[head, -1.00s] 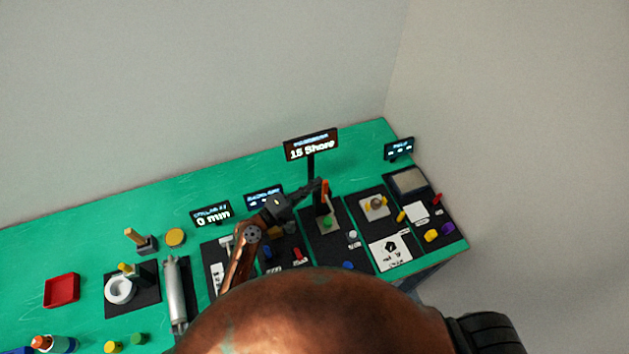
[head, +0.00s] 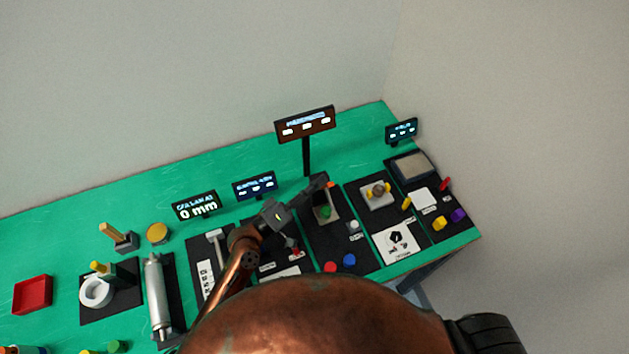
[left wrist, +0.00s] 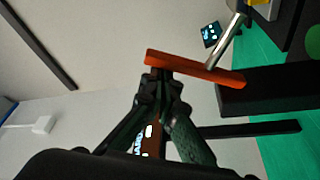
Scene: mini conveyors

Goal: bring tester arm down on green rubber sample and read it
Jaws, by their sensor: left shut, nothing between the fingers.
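The tester (head: 317,192) stands on a dark mat, its orange arm (head: 331,184) partly hidden by my left gripper (head: 322,181). The fingers hold nothing. The tester's display (head: 305,125) on a tall post shows three dashes. My right gripper is not in view.
Left of the tester are a small display (head: 254,186), a display reading 0 mm (head: 196,206), a silver cylinder (head: 158,295) and a red tray (head: 33,294). To the right are a yellow-knobbed device (head: 377,190) and a grey plate (head: 411,167). Loose red and blue pieces lie in front.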

